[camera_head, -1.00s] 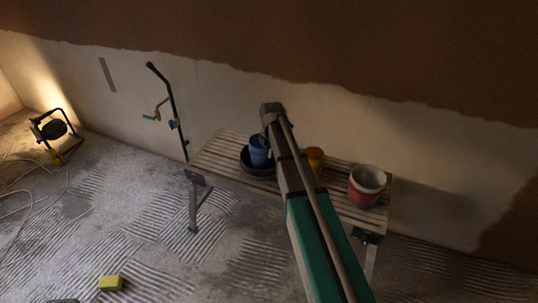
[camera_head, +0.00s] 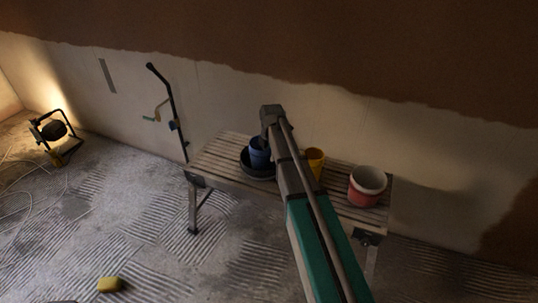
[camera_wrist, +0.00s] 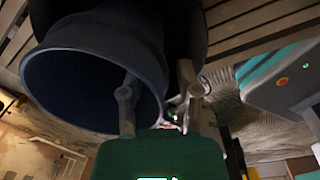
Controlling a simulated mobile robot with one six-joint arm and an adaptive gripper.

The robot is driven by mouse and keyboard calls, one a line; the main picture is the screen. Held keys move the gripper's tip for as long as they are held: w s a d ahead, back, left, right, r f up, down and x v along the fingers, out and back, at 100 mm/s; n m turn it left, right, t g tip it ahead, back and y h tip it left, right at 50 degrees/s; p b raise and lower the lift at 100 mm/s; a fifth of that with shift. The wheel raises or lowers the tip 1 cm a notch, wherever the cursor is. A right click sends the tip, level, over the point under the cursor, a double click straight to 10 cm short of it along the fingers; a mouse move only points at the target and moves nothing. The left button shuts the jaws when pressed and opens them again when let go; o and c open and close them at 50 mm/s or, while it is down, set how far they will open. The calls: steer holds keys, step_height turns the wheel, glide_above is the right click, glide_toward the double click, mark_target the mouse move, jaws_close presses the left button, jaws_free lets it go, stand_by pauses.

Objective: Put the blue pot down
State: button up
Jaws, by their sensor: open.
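The blue pot (camera_head: 259,158) stands in a dark round bowl (camera_head: 262,176) on a slatted bench. In the wrist view the pot's open mouth (camera_wrist: 70,88) fills the left side, with the dark bowl (camera_wrist: 186,25) behind it. My gripper (camera_wrist: 157,82) is open at the pot's rim. One finger shows over the mouth, seemingly inside the wall, and the other is outside on the right. I cannot tell whether either finger touches the pot. In the head view my gripper (camera_head: 267,128) is just above the pot, its fingers hard to make out.
On the slatted bench (camera_head: 222,150), a yellow pot (camera_head: 315,158) is partly behind my arm, and a red-and-white bucket (camera_head: 367,185) stands at the right. A black pole (camera_head: 170,110) leans on the wall. A work lamp (camera_head: 53,130) and yellow sponge (camera_head: 110,284) are on the floor.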

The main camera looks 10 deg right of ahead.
steer(key=shift+r, duration=0.15)
step_height(320, 180, up, 12)
steer(key=p, duration=1.2)
steer(key=shift+s+d+r+p, duration=0.15)
steer(key=shift+s+d+p, duration=0.05)
steer(key=shift+s+p, duration=0.15)
steer(key=shift+s, duration=0.1)
stand_by(0.4)
steer(key=s+a+m, duration=0.2)
steer(key=s+m, duration=2.1)
steer(key=s, duration=0.1)
steer(key=shift+a+g, duration=0.3)
steer(key=shift+g, duration=0.1)
steer(key=shift+r, duration=0.1)
